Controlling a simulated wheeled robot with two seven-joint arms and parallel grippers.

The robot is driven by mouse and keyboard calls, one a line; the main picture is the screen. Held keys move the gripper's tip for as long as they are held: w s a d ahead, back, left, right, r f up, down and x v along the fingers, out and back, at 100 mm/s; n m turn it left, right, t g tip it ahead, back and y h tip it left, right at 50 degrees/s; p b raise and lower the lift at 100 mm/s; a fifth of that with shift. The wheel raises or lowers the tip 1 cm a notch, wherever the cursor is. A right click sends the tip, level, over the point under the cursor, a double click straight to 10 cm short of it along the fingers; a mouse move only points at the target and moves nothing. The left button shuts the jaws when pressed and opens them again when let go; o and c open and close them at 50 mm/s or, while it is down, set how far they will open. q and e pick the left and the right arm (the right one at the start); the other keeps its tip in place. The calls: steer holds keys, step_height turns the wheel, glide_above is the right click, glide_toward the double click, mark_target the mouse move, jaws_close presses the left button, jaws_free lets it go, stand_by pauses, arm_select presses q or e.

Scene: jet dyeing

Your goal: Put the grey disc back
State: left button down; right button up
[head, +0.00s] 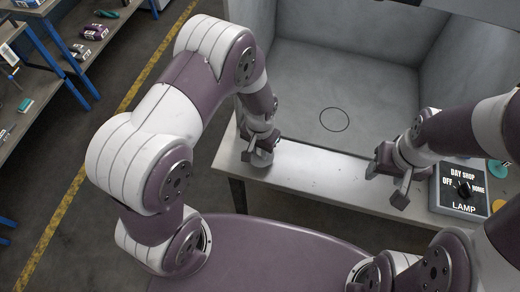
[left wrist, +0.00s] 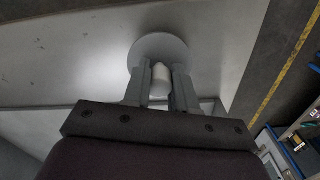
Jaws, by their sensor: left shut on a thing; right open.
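My left gripper (head: 258,148) is shut on the grey disc (head: 262,159) over the left part of the pale table. In the left wrist view the disc (left wrist: 160,46) is a round, flat, grey plate. A short pale knob (left wrist: 160,74) stands between the fingertips of my left gripper (left wrist: 160,84). I cannot tell whether the disc touches the table top. My right gripper (head: 386,180) is open and empty over the table's right part. A thin dark circle outline (head: 334,120) marks the grey booth floor, behind and between the grippers.
The grey booth (head: 345,78) has walls at the back and sides; its floor is clear. A lamp switch box (head: 462,190) sits right of my right gripper, with a teal item (head: 499,170) and an orange item (head: 498,205) nearby. Blue-framed shelves (head: 62,58) stand far left.

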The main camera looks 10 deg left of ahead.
arm_select(q)
steer(key=f, duration=0.2)
steer(key=shift+w+d+f, duration=0.3)
steer(key=shift+d+f, duration=0.05)
steer(key=shift+f, duration=0.05)
steer(key=shift+s+a, duration=0.15)
steer(key=shift+a, duration=0.05)
steer(key=shift+f, duration=0.15)
steer(key=c, duration=1)
jaws_free()
steer(key=shift+o, duration=0.5)
steer(key=shift+d, duration=0.1)
arm_select(e)
steer(key=shift+w+d+r, duration=0.1)
steer(key=shift+w+d, duration=0.15)
